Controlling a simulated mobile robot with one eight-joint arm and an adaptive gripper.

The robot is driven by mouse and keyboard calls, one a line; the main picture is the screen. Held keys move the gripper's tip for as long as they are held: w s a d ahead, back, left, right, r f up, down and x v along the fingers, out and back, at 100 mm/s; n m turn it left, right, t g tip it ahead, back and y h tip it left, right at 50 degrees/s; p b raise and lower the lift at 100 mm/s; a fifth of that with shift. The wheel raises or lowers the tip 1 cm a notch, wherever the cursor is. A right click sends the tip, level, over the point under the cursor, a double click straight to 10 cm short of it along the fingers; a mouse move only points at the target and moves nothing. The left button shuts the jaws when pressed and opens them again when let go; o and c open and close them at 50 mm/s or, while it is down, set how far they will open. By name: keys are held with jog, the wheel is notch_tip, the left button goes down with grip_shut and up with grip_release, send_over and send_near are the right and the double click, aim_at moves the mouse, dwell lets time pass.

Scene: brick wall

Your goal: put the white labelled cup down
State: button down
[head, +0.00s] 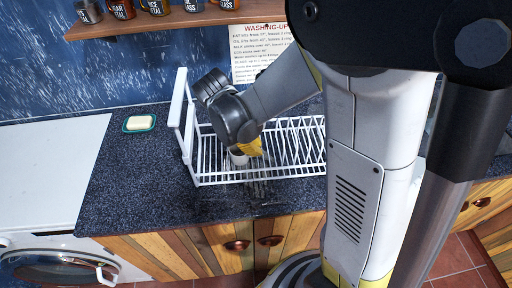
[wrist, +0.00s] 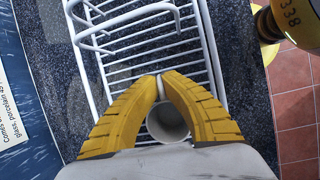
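My gripper (head: 252,149) is low over the white wire rack (head: 188,150) on the dark counter. In the wrist view its two yellow fingers (wrist: 161,84) curve inward with their tips close together around the white cup (wrist: 168,122). The gripper appears shut on the cup. The cup also shows in the head view (head: 238,157), partly hidden by the fingers. Its round opening faces the wrist camera. No label shows on it. I cannot tell whether its base touches the rack's wires.
The rack's tall end frame (head: 181,105) stands left of my gripper. A soap dish (head: 139,123) sits on the counter further left, beside a white washing machine (head: 50,160). A wooden shelf (head: 165,22) with several tins is above. Counter between dish and rack is clear.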

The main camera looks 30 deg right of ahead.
jog(key=shift+f, duration=0.2)
jog(key=c, duration=1.6)
grip_release()
jog(key=shift+r, duration=0.1)
jog(key=shift+r, duration=0.1)
jog(key=p+v, duration=0.4)
jog(key=v, duration=0.8)
jog(key=s+r+m+t+y, duration=0.1)
jog(key=s+r+m+t, duration=0.1)
jog(key=s+m, duration=0.1)
jog(key=s+r+m+t+y, duration=0.2)
jog(key=s+m+t, duration=0.1)
jog(key=m, duration=0.2)
jog(key=s+r+m+t+y, duration=0.1)
jog(key=s+r+m+t, duration=0.1)
jog(key=m, duration=0.3)
jog(key=shift+s+d+r+t, duration=0.3)
jog(key=shift+s+d, duration=0.05)
jog(key=shift+s, duration=0.2)
